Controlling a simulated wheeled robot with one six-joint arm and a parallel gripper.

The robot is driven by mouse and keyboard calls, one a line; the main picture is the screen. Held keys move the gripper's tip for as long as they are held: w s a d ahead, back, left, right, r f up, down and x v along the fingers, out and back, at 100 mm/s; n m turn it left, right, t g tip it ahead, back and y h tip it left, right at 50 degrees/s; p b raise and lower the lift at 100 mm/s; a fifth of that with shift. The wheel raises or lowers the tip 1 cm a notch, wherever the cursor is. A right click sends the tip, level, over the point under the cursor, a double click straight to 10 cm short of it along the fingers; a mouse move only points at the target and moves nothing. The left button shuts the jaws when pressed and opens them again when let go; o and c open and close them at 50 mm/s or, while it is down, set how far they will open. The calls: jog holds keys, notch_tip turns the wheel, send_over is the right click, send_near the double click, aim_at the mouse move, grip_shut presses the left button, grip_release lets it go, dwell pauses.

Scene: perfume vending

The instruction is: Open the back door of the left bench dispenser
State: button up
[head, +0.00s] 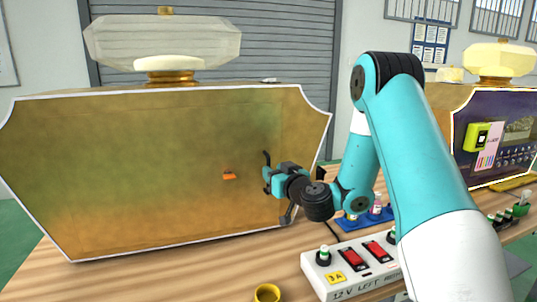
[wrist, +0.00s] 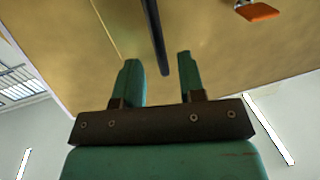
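The left bench dispenser (head: 120,170) shows its broad gold-brown back, with a white rim and a clear, faceted stopper-shaped top. A faint panel outline, apparently the back door (head: 245,145), lies flush with the back. An orange tab (head: 229,176) sticks out of it and also shows in the wrist view (wrist: 258,11). My gripper (head: 270,178) is at the right part of the back, right of the tab. In the wrist view my gripper (wrist: 160,66) has its fingers apart. A dark bar (wrist: 155,35), perhaps a handle, reaches between the fingertips; contact is unclear.
A white power strip (head: 350,262) with red switches lies on the wooden bench in front of my arm. A yellow ring-like cup (head: 267,292) is at the front. A blue tray (head: 365,217) with small bottles is behind the strip. Another dispenser (head: 495,135) stands at right.

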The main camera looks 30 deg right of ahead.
jog(key=shift+w+d+p, duration=0.1)
jog(key=shift+w+p, duration=1.25)
jog(key=shift+w, duration=0.55)
grip_shut()
